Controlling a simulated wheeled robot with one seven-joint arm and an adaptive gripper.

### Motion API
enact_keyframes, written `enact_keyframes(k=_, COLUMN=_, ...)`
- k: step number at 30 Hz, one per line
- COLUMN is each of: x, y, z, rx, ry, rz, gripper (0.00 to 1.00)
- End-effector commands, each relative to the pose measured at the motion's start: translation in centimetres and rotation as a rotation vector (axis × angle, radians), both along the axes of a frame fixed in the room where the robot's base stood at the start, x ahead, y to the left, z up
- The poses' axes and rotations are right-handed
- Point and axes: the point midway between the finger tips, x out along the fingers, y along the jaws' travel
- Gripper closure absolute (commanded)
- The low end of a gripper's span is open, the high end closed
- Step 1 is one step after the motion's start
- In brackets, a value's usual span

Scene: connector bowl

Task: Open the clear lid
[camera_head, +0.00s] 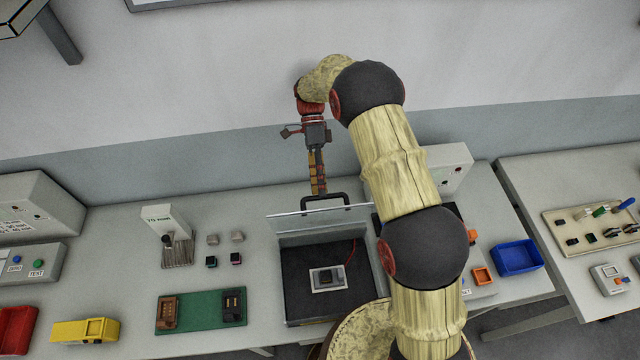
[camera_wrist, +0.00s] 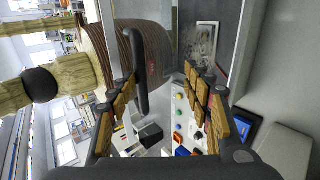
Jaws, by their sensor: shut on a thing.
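The clear lid (camera_head: 298,213) stands raised at the back of the open dark box (camera_head: 300,306), tilted up and seen almost edge-on. Its black handle (camera_head: 338,195) rises from the upper edge. My gripper (camera_head: 318,188) reaches down from above and is shut on the handle. In the wrist view, the black handle (camera_wrist: 141,70) lies between the fingers of my gripper (camera_wrist: 160,92), nearer the left one. The exact finger contact is hard to see. Inside the box lies a pale board with a dark chip (camera_head: 326,278), with a red wire nearby.
A green board (camera_head: 200,325) and a small grey stand (camera_head: 168,230) are left of the box. A blue bin (camera_head: 516,257) and an orange part (camera_head: 483,276) are at the right. My arm covers the table beside the box.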

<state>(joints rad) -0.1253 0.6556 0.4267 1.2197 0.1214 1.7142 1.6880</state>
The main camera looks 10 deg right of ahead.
Motion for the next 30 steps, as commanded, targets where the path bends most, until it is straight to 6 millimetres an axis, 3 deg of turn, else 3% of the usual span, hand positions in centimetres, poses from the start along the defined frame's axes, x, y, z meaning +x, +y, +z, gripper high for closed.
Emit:
enact_keyframes(k=22, x=0.2, y=0.0, z=-0.1, rx=0.000, ry=-0.008, rz=-0.001, gripper=0.70)
enact_keyframes(k=26, x=0.2, y=0.0, z=1.1, rx=-0.001, ry=-0.012, rz=-0.001, gripper=0.70)
enact_keyframes(k=30, x=0.2, y=0.0, z=3.6, rx=0.000, ry=-0.012, rz=-0.002, gripper=0.70)
